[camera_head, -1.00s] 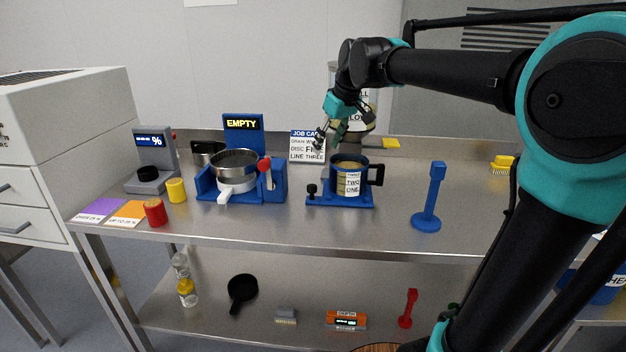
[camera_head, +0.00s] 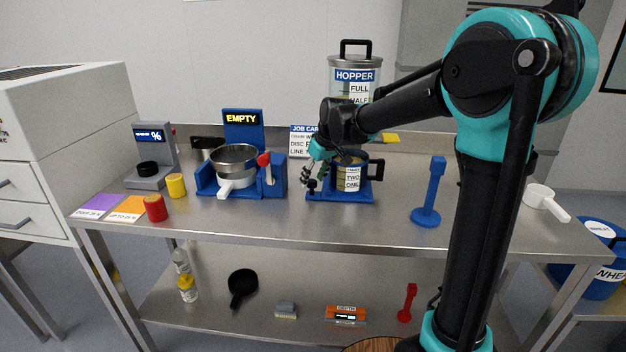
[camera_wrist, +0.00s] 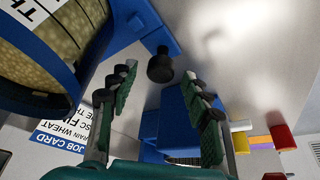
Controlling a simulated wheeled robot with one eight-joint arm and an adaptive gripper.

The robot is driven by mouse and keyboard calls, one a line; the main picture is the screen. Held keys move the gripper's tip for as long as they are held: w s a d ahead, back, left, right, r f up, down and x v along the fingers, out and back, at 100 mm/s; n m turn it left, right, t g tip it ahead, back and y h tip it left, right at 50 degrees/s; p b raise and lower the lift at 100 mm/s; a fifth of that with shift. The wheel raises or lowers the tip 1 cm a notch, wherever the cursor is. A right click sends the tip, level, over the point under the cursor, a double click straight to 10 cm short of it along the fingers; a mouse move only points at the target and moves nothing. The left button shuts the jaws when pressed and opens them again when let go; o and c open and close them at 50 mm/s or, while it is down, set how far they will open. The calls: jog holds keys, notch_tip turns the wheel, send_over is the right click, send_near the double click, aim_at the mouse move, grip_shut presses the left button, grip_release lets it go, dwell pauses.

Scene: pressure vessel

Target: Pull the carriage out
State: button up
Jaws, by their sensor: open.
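The blue carriage (camera_head: 352,198) sits on the steel table under the hopper (camera_head: 355,76). It bears a blue mug-like pot (camera_head: 368,163) with a label and a grain-coloured window. A black knob (camera_head: 312,186) stands at the carriage's left end. My gripper (camera_head: 307,176) is open just above and beside this knob. In the wrist view the knob (camera_wrist: 160,67) lies just beyond and between the spread fingertips (camera_wrist: 158,80), with no contact visible. The pot (camera_wrist: 45,60) fills the upper left there. My arm partly hides the carriage and the hopper's lower part.
A blue stand with a sieve pan (camera_head: 235,165) is left of the carriage. Red (camera_head: 155,208) and yellow (camera_head: 176,185) cups stand farther left. A blue upright tool (camera_head: 430,195) stands right. The table in front of the carriage is clear.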

jog(key=shift+w+a+f, duration=0.1)
jog(key=shift+f, duration=0.35)
grip_shut()
